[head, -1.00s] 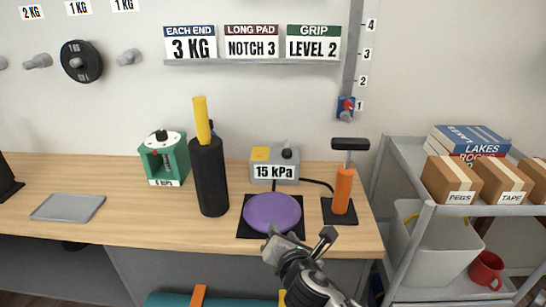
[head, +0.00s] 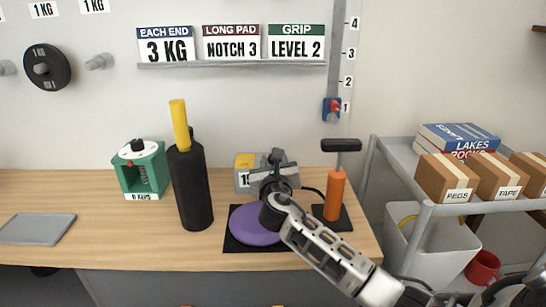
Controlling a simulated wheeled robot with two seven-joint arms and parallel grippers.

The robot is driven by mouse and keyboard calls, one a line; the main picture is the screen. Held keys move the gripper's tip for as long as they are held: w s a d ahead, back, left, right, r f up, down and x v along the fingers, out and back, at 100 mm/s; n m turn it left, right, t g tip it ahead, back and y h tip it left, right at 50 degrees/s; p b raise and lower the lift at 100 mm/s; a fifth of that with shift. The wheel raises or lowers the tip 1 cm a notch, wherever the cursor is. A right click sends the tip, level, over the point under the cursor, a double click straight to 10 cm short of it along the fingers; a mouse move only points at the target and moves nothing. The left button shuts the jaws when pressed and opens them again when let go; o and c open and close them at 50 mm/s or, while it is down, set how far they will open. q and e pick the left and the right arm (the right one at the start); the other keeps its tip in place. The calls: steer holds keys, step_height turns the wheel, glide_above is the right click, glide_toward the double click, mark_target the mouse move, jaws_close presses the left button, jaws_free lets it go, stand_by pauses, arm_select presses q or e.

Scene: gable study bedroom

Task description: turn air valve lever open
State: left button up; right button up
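The grey gauge box (head: 242,179) stands at the back of the wooden desk, with a yellow patch on top. Its display and black knob are mostly hidden behind my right gripper (head: 272,168). My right arm reaches in from the lower right, above the purple disc (head: 250,232), and the gripper is at the front of the box. I cannot tell whether its fingers touch the box or lever, or how far apart they are. The lever's position is hidden. My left gripper is not in view.
An orange pump (head: 335,195) with a black handle stands close to the right of my arm. A grey shelf cart (head: 400,160) is at the right.

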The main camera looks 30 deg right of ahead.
arm_select(q)
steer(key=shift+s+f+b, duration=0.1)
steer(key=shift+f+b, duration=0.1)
steer(key=shift+b, duration=0.15)
arm_select(e)
steer(key=shift+x, duration=2.2)
steer(key=shift+c, duration=0.3)
jaws_close()
steer(key=y+p, duration=0.1)
steer(key=n+t+y+p, duration=0.1)
steer(key=shift+s+d+r+p, duration=0.15)
steer(key=shift+d+r+p, duration=0.2)
steer(key=shift+p, duration=0.05)
steer(key=shift+d+f+n+t+y+p, duration=0.1)
steer(key=shift+d+n+t+y+p, duration=0.1)
steer(key=shift+n+t+y+p, duration=0.35)
steer(key=n+y, duration=0.1)
steer(key=y, duration=0.1)
steer(key=shift+s+d+f+n+y+b, duration=0.1)
steer(key=shift+d+f+n+y+b, duration=0.15)
steer(key=shift+n+y+b, duration=0.1)
steer(key=shift+n+t+y, duration=0.25)
steer(key=shift+n+y, duration=0.05)
steer(key=shift+y, duration=0.2)
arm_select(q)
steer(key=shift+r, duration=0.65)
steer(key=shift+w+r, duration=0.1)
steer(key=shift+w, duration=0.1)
